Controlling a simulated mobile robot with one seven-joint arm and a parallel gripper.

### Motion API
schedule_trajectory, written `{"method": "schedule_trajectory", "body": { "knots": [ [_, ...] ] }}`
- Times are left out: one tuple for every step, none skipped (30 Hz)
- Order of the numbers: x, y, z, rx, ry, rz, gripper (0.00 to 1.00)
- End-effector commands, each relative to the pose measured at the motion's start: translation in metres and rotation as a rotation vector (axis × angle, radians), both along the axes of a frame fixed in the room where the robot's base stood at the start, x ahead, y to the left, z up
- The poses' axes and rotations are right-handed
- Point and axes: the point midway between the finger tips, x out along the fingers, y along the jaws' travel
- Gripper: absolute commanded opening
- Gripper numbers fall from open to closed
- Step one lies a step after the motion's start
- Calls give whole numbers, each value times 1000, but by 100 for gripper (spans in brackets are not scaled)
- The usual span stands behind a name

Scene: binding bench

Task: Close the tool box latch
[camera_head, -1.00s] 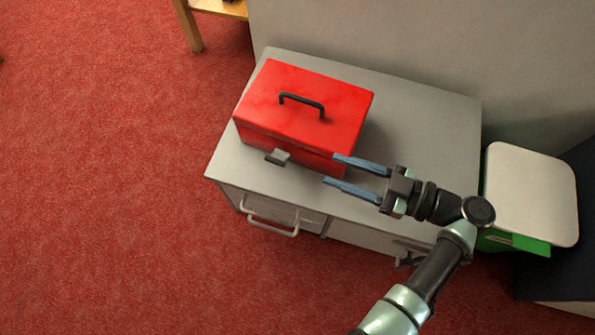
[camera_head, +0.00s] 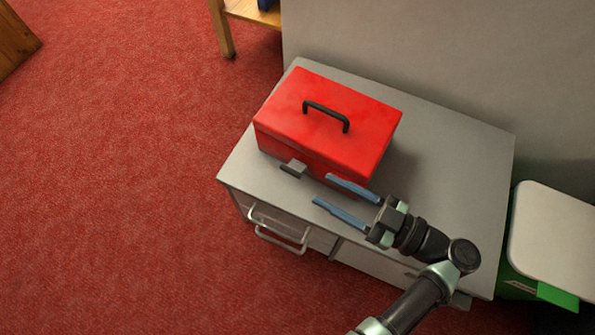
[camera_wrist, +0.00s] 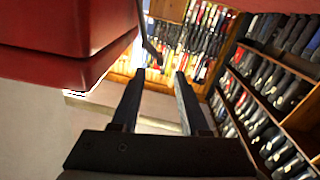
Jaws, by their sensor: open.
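The red tool box (camera_head: 330,115) sits on the grey cabinet top with its lid down and a black handle on the lid. Its grey latch (camera_head: 294,168) sticks out from the front face, near the lower part of that side. My gripper (camera_head: 320,188) is open and empty, in front of the box's right half and to the right of the latch. Its fingers point left toward the latch, apart from it. In the wrist view the fingers (camera_wrist: 161,75) are spread, with the red box (camera_wrist: 60,45) at upper left. A thin dark piece beyond the fingertips may be the latch.
The grey cabinet (camera_head: 450,165) has free top space to the right of the box, and drawer handles (camera_head: 278,232) on its front. A green bin with a white lid (camera_head: 555,230) stands at the right. A wall rises behind the cabinet. Red carpet lies at left.

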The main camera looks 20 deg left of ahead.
Motion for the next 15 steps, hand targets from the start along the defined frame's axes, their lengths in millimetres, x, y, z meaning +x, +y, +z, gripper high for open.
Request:
{"method": "schedule_trajectory", "body": {
  "knots": [
    [0,14,-3,-2,1,7,45],
    [1,20,-3,-2,0,7,45],
    [2,28,-2,0,0,6,45],
    [3,34,-2,-1,0,6,45],
    [4,40,-2,-1,1,6,45],
    [5,46,-2,-1,0,4,45],
    [5,51,-2,-1,1,5,45],
    [6,55,-2,-1,0,4,45],
    [7,60,-2,-1,0,4,45],
    [8,63,-2,-1,0,4,45],
    [8,66,-1,0,0,3,45],
    [9,69,-1,0,1,3,45],
    [9,71,-1,0,1,2,45],
    [9,72,-1,0,1,2,45],
    [10,73,0,0,0,1,45]
  ]
}}
